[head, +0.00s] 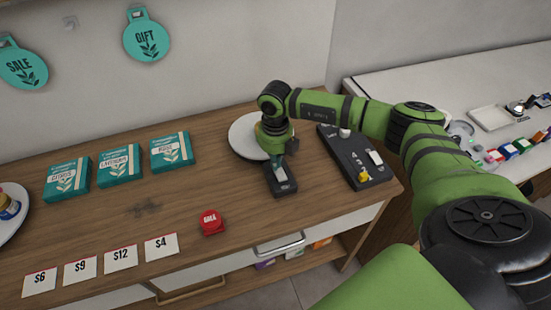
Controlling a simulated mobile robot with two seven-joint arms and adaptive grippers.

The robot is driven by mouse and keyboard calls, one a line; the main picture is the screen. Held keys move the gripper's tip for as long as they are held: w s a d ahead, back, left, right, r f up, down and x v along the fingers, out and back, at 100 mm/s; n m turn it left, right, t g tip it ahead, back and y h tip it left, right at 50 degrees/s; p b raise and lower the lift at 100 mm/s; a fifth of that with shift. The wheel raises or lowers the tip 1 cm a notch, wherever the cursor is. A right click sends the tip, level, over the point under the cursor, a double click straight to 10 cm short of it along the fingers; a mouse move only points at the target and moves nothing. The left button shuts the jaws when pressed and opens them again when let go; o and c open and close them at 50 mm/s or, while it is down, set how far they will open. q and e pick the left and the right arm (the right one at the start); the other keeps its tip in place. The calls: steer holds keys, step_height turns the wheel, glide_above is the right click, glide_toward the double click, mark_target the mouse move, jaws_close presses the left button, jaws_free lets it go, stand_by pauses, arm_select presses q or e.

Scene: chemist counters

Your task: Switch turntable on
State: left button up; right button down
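The turntable (240,135) looks like a white round disc on the wooden counter, partly hidden behind my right wrist. A small black box (289,187) with a pale grey top piece, possibly a switch, lies just in front of it. My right gripper (279,170) points down at this box, with its tip at or just above the box's far part. I cannot tell whether it touches, or whether its fingers are open or shut. The switch's position is too small to tell. My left gripper is not in view.
A dark panel (346,154) with white and yellow pieces lies right of the box. A red object (211,222), price cards (121,258) and teal boxes (119,164) are to the left. A plate (9,226) stands at the left edge.

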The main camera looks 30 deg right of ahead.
steer(key=shift+f, duration=0.5)
steer(key=shift+f+b, duration=0.55)
steer(key=shift+b, duration=0.15)
steer(key=shift+r, duration=0.25)
steer(key=shift+p, duration=0.3)
